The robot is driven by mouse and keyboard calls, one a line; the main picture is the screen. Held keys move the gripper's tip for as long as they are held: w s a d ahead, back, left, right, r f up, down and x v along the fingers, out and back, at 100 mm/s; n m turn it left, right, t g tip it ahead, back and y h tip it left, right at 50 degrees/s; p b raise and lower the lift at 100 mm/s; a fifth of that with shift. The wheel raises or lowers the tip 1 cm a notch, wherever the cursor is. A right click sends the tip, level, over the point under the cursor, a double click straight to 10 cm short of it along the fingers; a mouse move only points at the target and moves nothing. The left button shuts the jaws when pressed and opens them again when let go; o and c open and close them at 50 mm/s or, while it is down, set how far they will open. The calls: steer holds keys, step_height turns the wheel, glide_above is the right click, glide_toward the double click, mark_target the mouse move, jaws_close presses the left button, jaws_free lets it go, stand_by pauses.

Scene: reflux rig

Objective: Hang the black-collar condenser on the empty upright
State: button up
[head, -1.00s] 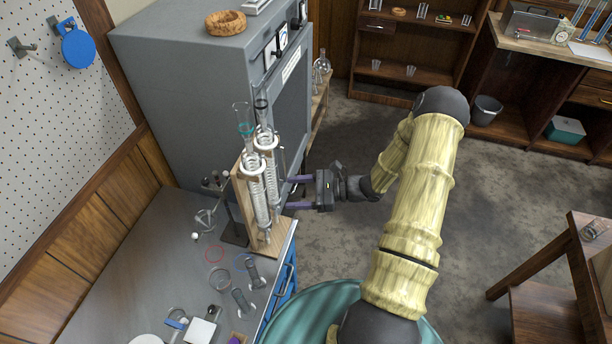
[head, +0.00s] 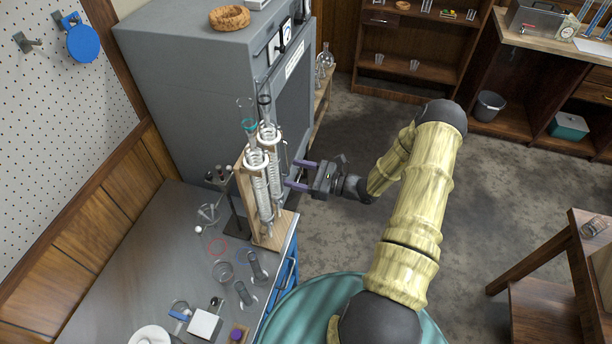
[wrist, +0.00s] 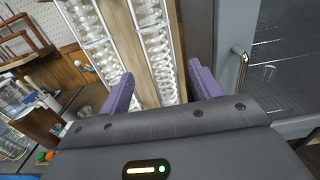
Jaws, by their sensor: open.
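Two glass coil condensers stand upright side by side on a wooden rack (head: 278,228). The black-collar condenser (head: 273,165) is on the right, with a dark ring near its top. The teal-collar condenser (head: 257,178) is on the left. My gripper (head: 292,174) is open just right of the black-collar condenser, with its purple fingers pointing at it. In the wrist view, one coil column (wrist: 155,40) lies ahead between the open fingers (wrist: 160,72); collars are out of frame. A thin stand (head: 236,215) with a dark base is left of the rack; I cannot tell if it is the empty upright.
A large grey cabinet (head: 190,90) rises behind the rack. Glassware (head: 245,293) and a white block (head: 205,324) crowd the front of the grey bench (head: 130,265). Open floor (head: 340,240) lies right of the bench.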

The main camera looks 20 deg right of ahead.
mark_target(277, 167)
steer(key=x, duration=0.6)
steer(key=shift+w+a, duration=0.2)
steer(key=shift+a, duration=0.05)
steer(key=c, duration=1.1)
steer(key=shift+r, duration=0.1)
steer(key=shift+c, duration=0.2)
steer(key=shift+r, duration=0.45)
steer(key=shift+d, duration=0.15)
steer(key=v, duration=0.9)
steer(key=shift+s+d+p, duration=0.3)
steer(key=shift+p, duration=0.15)
